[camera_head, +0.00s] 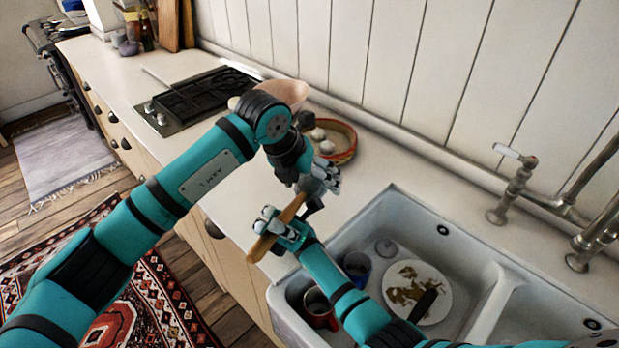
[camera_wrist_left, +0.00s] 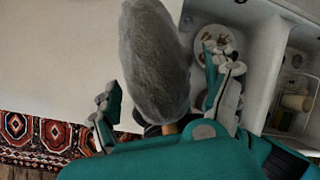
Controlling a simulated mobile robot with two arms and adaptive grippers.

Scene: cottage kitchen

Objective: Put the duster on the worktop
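The duster's wooden handle (camera_head: 276,231) slants over the front edge of the worktop (camera_head: 240,200). My right gripper (camera_head: 277,229) is closed around the middle of this handle. The duster's grey fluffy head (camera_wrist_left: 155,60) fills the middle of the left wrist view, with a short bit of wood at its base. My left gripper (camera_head: 321,181) is at the head end of the duster, above the worktop. In the left wrist view its fingers (camera_wrist_left: 165,102) stand apart on both sides of the duster. Whether they touch it is unclear.
The white sink (camera_head: 395,205) is at the right, with mugs (camera_head: 356,267) and a dirty plate (camera_head: 417,292) in it. A basket (camera_head: 343,145) and a hob (camera_head: 200,95) are further back.

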